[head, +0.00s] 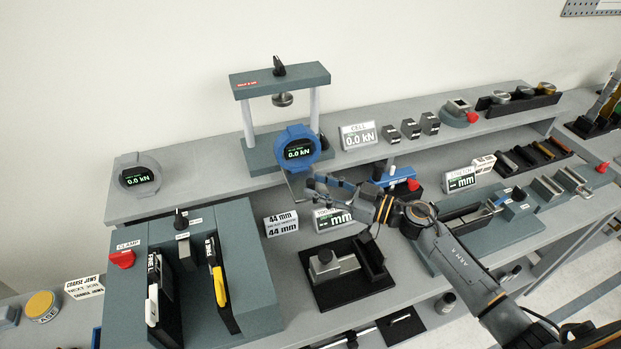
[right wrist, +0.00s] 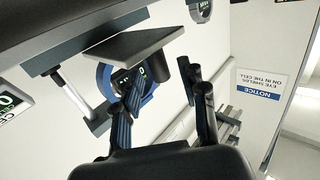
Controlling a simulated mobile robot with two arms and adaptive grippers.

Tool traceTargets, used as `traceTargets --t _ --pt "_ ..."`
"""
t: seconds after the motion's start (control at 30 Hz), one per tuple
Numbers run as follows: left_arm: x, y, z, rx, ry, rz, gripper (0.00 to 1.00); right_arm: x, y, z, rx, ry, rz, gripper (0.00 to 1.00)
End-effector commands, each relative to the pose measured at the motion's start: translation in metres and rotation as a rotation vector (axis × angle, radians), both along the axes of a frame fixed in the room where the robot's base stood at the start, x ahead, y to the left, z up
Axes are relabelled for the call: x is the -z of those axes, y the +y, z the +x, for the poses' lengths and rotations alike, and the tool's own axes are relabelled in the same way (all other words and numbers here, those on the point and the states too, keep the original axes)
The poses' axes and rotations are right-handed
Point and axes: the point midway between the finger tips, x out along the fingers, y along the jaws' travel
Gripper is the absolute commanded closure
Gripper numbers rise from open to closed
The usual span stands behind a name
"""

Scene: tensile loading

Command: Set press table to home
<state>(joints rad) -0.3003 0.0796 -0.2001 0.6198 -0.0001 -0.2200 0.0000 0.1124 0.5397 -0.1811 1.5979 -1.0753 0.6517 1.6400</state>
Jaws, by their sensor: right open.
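The press (head: 279,80) stands on the rear shelf, with a teal crosshead, two pale columns and a round platen hanging under the crosshead. A blue-ringed gauge (head: 297,146) at its front reads 0.0 kN. A thin bent grey rod or handle (head: 291,186) juts out below the gauge. My right gripper (head: 314,187) is open and empty, just right of this rod and below the gauge; I cannot tell whether it touches. In the right wrist view, the gauge (right wrist: 152,91) shows behind the fingers, with a dark plate (right wrist: 122,50) close by. My left gripper is out of view.
A 44 mm sign (head: 281,223) and a mm display lie close below the gripper. A teal clamp station (head: 240,265) fills the front left.

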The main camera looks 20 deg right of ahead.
Motion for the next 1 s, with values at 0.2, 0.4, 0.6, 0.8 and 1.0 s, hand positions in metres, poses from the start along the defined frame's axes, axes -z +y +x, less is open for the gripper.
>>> traceTargets --t 0.2,0.4,0.6,0.8,1.0 --pt "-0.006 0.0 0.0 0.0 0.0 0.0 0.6 -0.001 0.017 0.016 0.001 -0.001 0.002 0.58" --pt "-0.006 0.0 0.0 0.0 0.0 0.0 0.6 0.001 0.02 0.019 0.0 -0.001 -0.001 0.58" --pt "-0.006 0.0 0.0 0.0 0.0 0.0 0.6 0.001 0.02 0.018 0.0 -0.001 -0.001 0.68" --pt "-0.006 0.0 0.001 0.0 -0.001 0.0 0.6 0.0 0.02 0.018 0.0 -0.001 -0.001 1.0" --pt "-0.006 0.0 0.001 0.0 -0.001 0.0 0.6 0.0 0.02 0.018 0.0 0.0 0.0 1.0"
